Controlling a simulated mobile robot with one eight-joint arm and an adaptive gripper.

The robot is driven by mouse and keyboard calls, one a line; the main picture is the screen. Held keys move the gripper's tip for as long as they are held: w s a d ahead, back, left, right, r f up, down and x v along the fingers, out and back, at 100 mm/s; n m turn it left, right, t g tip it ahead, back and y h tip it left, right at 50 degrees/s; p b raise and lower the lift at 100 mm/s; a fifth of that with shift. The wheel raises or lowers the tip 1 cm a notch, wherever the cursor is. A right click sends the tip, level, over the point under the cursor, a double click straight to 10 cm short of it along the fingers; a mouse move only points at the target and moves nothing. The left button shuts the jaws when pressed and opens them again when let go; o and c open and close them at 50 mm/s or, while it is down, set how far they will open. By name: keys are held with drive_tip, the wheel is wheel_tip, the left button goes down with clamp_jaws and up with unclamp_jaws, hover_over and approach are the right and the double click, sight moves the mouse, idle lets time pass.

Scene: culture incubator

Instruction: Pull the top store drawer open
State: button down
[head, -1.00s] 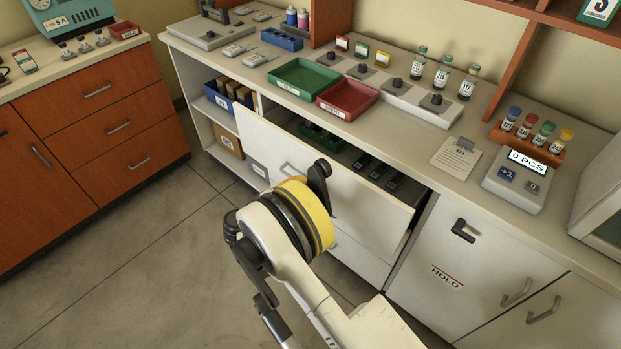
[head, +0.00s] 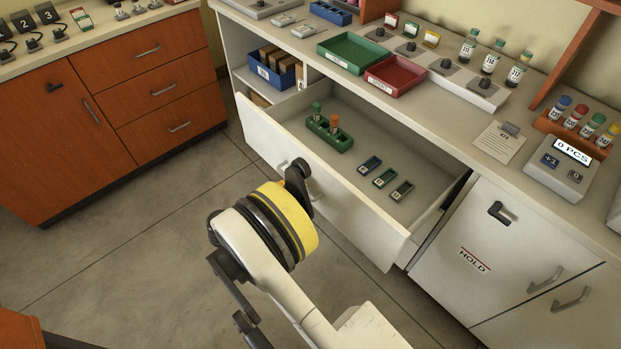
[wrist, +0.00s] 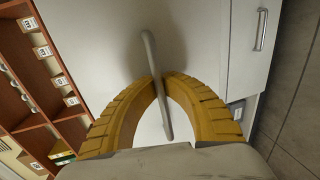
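The top store drawer (head: 365,217) in the white bench is pulled well out, its interior showing. It holds a green rack (head: 330,136) with two tubes and several small dark-framed items on its floor. In the wrist view, the pale bar handle (wrist: 151,52) of the drawer stands between the yellow fingers of my gripper (wrist: 160,80), which are closed around it. In the head view my wrist and the yellow part of my arm hide most of the handle and the fingertips.
A white cabinet door marked HOLD (head: 474,260) is right of the drawer. Green (head: 352,67) and red (head: 396,89) trays stand on the bench top. A blue bin (head: 274,75) sits on the left shelf. Open grey floor lies before the drawer, with an orange cabinet (head: 140,85) at left.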

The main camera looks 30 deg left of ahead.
drive_tip(key=shift+s+a+r, duration=0.1)
drive_tip(key=shift+s+a, duration=0.15)
drive_tip(key=shift+s, duration=0.25)
drive_tip(key=c, duration=2)
unclamp_jaws()
drive_tip(key=shift+s, duration=0.2)
drive_tip(key=shift+c, duration=0.2)
drive_tip(key=o, duration=0.5)
drive_tip(key=shift+o, duration=0.2)
drive_tip(key=v, duration=1.2)
drive_tip(key=shift+w, duration=0.1)
